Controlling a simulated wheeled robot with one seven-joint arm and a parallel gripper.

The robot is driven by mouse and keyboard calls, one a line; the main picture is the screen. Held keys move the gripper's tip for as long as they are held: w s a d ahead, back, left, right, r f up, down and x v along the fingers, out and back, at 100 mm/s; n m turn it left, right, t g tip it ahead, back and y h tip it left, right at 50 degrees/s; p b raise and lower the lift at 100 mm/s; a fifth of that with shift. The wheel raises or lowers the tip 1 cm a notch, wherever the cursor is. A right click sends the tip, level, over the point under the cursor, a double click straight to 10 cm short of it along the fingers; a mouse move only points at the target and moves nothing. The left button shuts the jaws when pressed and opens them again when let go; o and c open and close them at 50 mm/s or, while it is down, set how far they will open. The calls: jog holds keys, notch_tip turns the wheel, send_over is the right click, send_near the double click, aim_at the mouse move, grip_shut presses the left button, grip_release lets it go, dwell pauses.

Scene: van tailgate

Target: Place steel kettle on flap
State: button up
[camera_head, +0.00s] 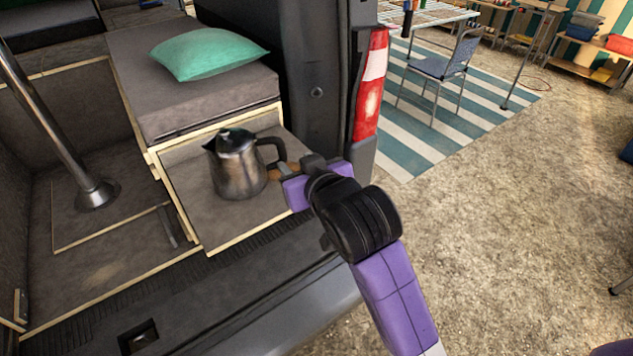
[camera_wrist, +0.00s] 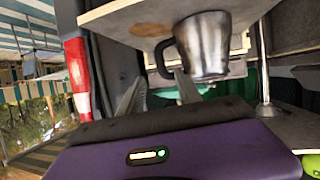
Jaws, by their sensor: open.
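The steel kettle (camera_head: 238,170) stands upright on a grey, wood-edged panel (camera_head: 198,212) at the van's rear; I cannot tell for sure whether this panel is the flap. Its dark handle points right, toward my gripper (camera_head: 285,172). In the wrist view, which looks upside down, the kettle (camera_wrist: 205,48) hangs from the panel (camera_wrist: 125,22) at the top. There my gripper (camera_wrist: 158,80) is open, its two grey fingers apart near the handle. I cannot tell whether they touch it. In the head view my wrist hides part of the fingers.
A raised grey cushion (camera_head: 190,95) with a green pillow (camera_head: 208,54) lies behind the kettle. A metal post (camera_head: 60,140) stands at the left. The van's rear pillar with its red tail light (camera_head: 371,85) rises close to my arm. Open gravel lies to the right.

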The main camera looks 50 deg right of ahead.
jog(key=s+a+f+n+t+y, duration=0.2)
jog(key=s+a+f+n+y, duration=0.15)
jog(key=s+a+f, duration=0.7)
jog(key=s+a+y, duration=0.1)
jog(key=s+a, duration=0.2)
jog(key=s, duration=0.6)
jog(key=s+a+n+t+y, duration=0.1)
jog(key=s+a+y, duration=0.1)
jog(key=s, duration=0.8)
jog(key=shift+a+r, duration=0.45)
jog(key=shift+a, duration=0.2)
jog(key=shift+a+n, duration=0.15)
jog(key=shift+n, duration=0.1)
jog(key=shift+c, duration=0.5)
